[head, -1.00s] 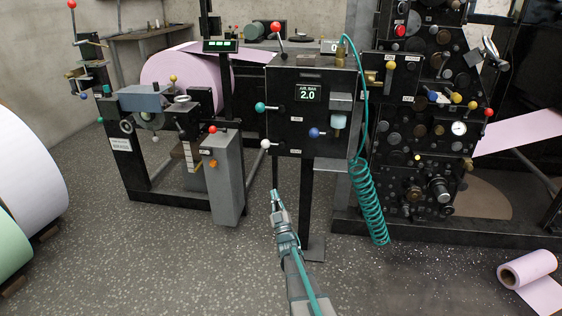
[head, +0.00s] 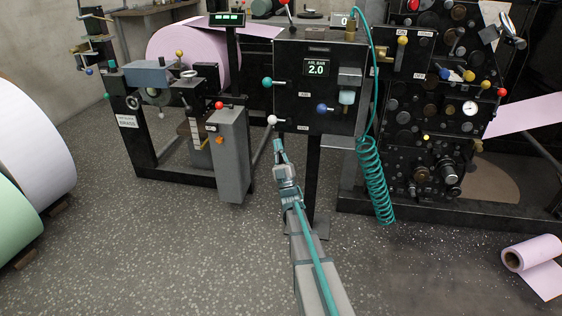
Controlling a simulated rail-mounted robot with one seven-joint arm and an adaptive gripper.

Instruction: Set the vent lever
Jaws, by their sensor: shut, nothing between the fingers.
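A black control box (head: 292,60) on a post shows "AIR, BAR 2.0" on its display (head: 319,67). A lever with a white ball knob (head: 272,119) sticks out at the box's lower left corner; a small label beside it is too small to read surely. My gripper (head: 279,146) is shut and empty, pointing up at the box. Its tips are just below and slightly right of the white knob in the picture; I cannot tell whether they touch the lever.
The box also carries a teal knob (head: 267,83) on its left and a blue knob (head: 322,108) on its front. A coiled teal hose (head: 375,185) hangs to its right. A grey cabinet (head: 229,155) stands left of my gripper.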

